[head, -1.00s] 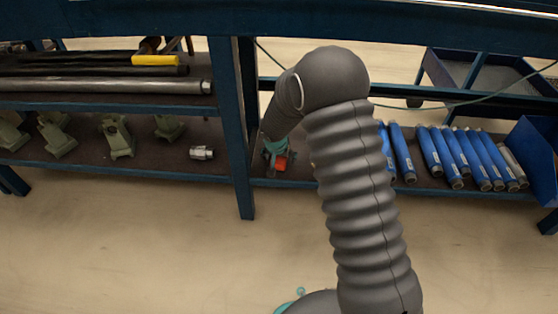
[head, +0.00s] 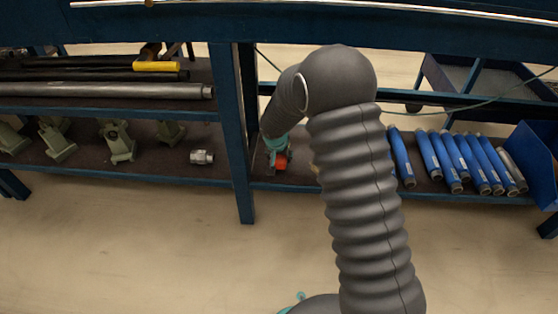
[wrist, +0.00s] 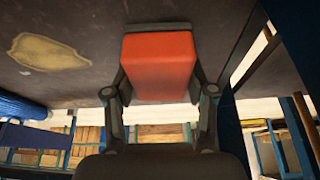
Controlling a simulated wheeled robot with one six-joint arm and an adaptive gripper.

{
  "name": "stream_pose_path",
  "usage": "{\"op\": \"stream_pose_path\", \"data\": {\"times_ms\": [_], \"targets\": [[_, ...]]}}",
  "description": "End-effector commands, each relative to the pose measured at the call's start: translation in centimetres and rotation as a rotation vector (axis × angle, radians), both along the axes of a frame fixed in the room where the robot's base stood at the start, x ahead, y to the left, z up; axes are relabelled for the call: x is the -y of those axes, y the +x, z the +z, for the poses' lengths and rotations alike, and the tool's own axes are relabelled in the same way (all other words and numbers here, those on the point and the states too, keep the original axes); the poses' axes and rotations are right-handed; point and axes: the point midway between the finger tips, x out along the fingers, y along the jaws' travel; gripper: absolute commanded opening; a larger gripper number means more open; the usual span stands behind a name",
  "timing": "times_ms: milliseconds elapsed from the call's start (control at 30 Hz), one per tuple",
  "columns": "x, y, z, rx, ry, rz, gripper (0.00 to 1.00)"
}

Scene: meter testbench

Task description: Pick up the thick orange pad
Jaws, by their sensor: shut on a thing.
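The thick orange pad (wrist: 158,65) is a red-orange block between the two fingers of my gripper (wrist: 158,90) in the wrist view. My gripper is shut on it, one finger at each side. In the head view the orange pad (head: 281,162) shows small at the lower shelf, just right of the blue upright post. I cannot tell whether the pad touches the shelf.
The lower shelf (head: 225,178) holds a metal fitting (head: 202,157) and green brackets (head: 120,142) to the left. Several blue cylinders (head: 450,160) lie to the right. A blue post (head: 236,140) stands close to my gripper. A yellowish patch (wrist: 48,52) marks the shelf surface.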

Motion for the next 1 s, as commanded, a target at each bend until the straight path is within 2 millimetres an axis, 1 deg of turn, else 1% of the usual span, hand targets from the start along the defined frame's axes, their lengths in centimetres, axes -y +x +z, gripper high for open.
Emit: {"op": "stream_pose_path", "data": {"times_ms": [33,300,500,700,1000], "targets": [[0.0,0.1,1.5,0.005,0.001,0.001,0.19],[5.4,2.7,4.9,0.003,0.001,-0.005,0.19],[8.5,4.2,6.8,0.002,0.001,-0.003,0.19],[10.1,5.0,7.9,0.001,0.0,-0.001,0.19],[10.5,5.2,8.1,0.001,0.0,0.001,0.19]]}}
